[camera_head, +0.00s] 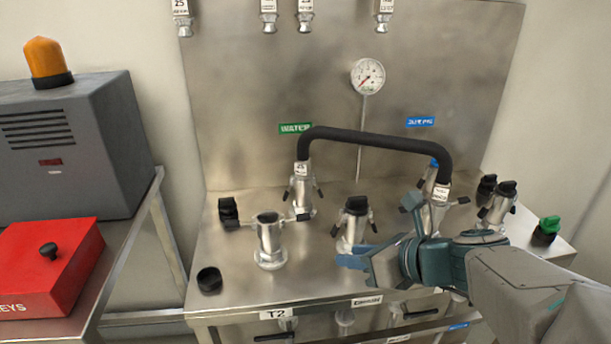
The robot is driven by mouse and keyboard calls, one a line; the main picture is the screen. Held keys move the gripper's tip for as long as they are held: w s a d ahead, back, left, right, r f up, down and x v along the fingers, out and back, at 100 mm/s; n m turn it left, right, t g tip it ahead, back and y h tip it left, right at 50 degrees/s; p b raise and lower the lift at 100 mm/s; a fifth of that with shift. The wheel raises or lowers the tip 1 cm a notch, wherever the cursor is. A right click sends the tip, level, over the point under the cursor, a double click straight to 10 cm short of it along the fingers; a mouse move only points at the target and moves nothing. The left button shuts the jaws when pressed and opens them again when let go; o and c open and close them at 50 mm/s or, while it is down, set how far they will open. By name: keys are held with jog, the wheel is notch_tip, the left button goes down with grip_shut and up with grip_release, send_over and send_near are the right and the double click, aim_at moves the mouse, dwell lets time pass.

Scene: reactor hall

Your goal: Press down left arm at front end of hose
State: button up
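A black hose (375,138) arches over the steel bench between two silver couplings. Its left end (302,188) sits on a standing fitting farther back, with an arm out on each side. Its right end (440,191) is nearer to me, on another fitting partly hidden behind my gripper and wrist. An arm (461,201) sticks out to its right; its left side is partly covered, and I cannot tell that arm's position clearly. My gripper (353,256) points left, with blue fingers in front of the middle capped fitting (354,222), below and left of the hose's right end. Its opening is unclear.
An open silver fitting (268,245) stands at the left, with a loose black cap (209,280) nearby. Capped fittings (498,204) stand at the right, near a green-topped cap (546,228). A gauge (368,77) is on the back panel. A red box (45,270) is far left.

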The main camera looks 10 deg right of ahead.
jog(key=shift+s+a+r+n+g+h+p, duration=0.15)
jog(key=shift+s+a+r+n+g+p, duration=0.4)
jog(key=shift+n, duration=1.1)
jog(key=shift+s+a+r+n+g+h+p, duration=0.1)
jog(key=shift+s+a+n+g+h+p, duration=0.15)
jog(key=shift+s+n+g+p, duration=1)
jog(key=shift+s+a+r+n+h+p, duration=0.15)
jog(key=shift+a+r+n+p, duration=0.25)
jog(key=shift+n, duration=1.6)
